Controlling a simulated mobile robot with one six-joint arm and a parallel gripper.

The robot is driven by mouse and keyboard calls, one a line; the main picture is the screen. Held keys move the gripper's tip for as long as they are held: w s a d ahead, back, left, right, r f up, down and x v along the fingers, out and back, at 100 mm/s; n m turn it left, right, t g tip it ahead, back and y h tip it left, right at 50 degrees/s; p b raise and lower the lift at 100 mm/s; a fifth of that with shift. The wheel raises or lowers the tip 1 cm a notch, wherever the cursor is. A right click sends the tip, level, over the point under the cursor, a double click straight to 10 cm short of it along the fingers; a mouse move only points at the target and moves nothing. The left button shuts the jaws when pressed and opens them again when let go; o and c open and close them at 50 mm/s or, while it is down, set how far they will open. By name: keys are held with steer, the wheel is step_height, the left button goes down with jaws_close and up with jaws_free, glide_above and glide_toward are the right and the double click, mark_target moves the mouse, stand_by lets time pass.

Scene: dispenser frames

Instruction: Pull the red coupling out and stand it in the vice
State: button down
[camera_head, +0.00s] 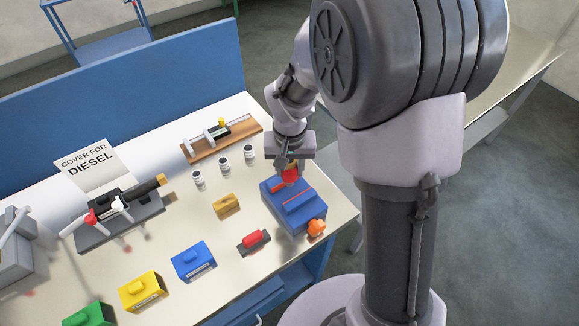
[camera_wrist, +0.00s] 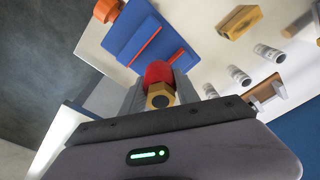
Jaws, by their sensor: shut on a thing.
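My gripper (camera_head: 290,165) is shut on the red coupling (camera_head: 290,175). In the wrist view the coupling (camera_wrist: 158,72) sits between the fingers (camera_wrist: 157,92), with a brass hexagonal end toward the camera. The blue vice (camera_head: 300,211) has red strips along its slot and an orange knob (camera_head: 316,227) at its front right. It also shows in the wrist view (camera_wrist: 140,30), beyond the coupling. The coupling is over the vice's back end in the head view. I cannot tell whether it touches the vice.
A brass block (camera_head: 226,205) and small white cylinders (camera_head: 222,163) stand left. Blue (camera_head: 193,262), yellow (camera_head: 142,291) and green (camera_head: 88,315) blocks line the front edge. A wooden rack (camera_head: 240,141) stands behind.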

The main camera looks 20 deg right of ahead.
steer(key=shift+f+b, duration=1.65)
steer(key=shift+f, duration=0.1)
steer(key=c, duration=0.8)
jaws_free()
steer(key=r+p, duration=0.2)
steer(key=r, duration=0.3)
steer(key=s+r+p, duration=0.1)
steer(key=r+p, duration=0.1)
steer(key=r, duration=0.4)
steer(key=s+r+p, duration=0.1)
steer(key=r+p, duration=0.1)
steer(key=r, duration=0.4)
steer(key=shift+a+r, duration=0.2)
steer(key=shift+a, duration=0.1)
steer(key=s+a+t+b, duration=0.1)
steer(key=s+b, duration=0.2)
steer(key=s, duration=0.2)
steer(key=s+a+f+t+y+b, duration=0.1)
steer(key=s+t+b, duration=0.1)
steer(key=s, duration=0.4)
steer(key=s+a+f+m+t+y+b, duration=0.1)
steer(key=s+b, duration=0.3)
steer(key=s, duration=0.2)
steer(key=shift+s+a+b, duration=0.15)
steer(key=shift+a+b, duration=0.05)
steer(key=shift+b, duration=0.1)
